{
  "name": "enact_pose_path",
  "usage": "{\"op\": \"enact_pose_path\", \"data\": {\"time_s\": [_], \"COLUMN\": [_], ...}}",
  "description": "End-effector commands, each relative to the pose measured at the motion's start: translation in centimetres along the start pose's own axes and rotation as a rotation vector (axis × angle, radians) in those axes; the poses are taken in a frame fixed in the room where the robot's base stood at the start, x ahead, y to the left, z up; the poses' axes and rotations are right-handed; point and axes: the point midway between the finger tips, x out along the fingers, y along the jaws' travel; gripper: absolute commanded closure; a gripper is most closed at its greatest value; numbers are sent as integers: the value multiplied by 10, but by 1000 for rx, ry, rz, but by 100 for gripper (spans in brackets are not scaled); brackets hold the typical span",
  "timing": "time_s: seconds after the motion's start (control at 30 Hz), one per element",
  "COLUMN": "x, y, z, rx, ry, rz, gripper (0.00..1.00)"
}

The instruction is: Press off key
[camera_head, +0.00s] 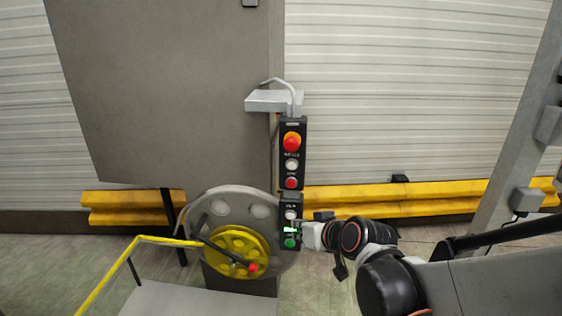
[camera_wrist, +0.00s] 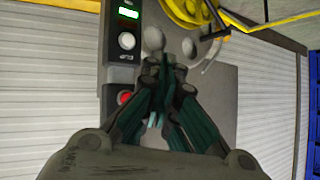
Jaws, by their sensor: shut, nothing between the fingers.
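The control panel is a dark upright box in two parts. In the head view the upper box (camera_head: 284,153) carries a red mushroom button on yellow (camera_head: 292,141), a white button (camera_head: 292,165) and a red button (camera_head: 291,183). The lower box (camera_head: 284,220) has a white button (camera_head: 290,215) and a green button (camera_head: 290,243). Which one is the off key cannot be read. My gripper (camera_head: 297,230) is shut and empty at the lower box. In the wrist view its fingers (camera_wrist: 165,75) are beside the white button (camera_wrist: 127,41) and the red button (camera_wrist: 125,97); contact cannot be told.
A grey disc with a yellow wheel (camera_head: 234,248) stands just left of the panel. A yellow handrail (camera_head: 110,265) is at lower left. A yellow barrier (camera_head: 400,200) runs behind. A grey slanted post (camera_head: 515,130) stands at right.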

Motion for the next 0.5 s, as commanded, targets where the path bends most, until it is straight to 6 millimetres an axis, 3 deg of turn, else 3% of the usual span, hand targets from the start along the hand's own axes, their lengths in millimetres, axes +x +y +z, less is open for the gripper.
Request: {"op": "enact_pose_path", "data": {"time_s": [0.03, 0.2, 0.5], "x": [2, 16, 24], "y": [-4, -12, -16], "z": [-13, -29, -35], "rx": [-2, -5, -6], "ry": [15, 60, 89], "rz": [-11, -41, -57], "gripper": [100, 100, 100]}}
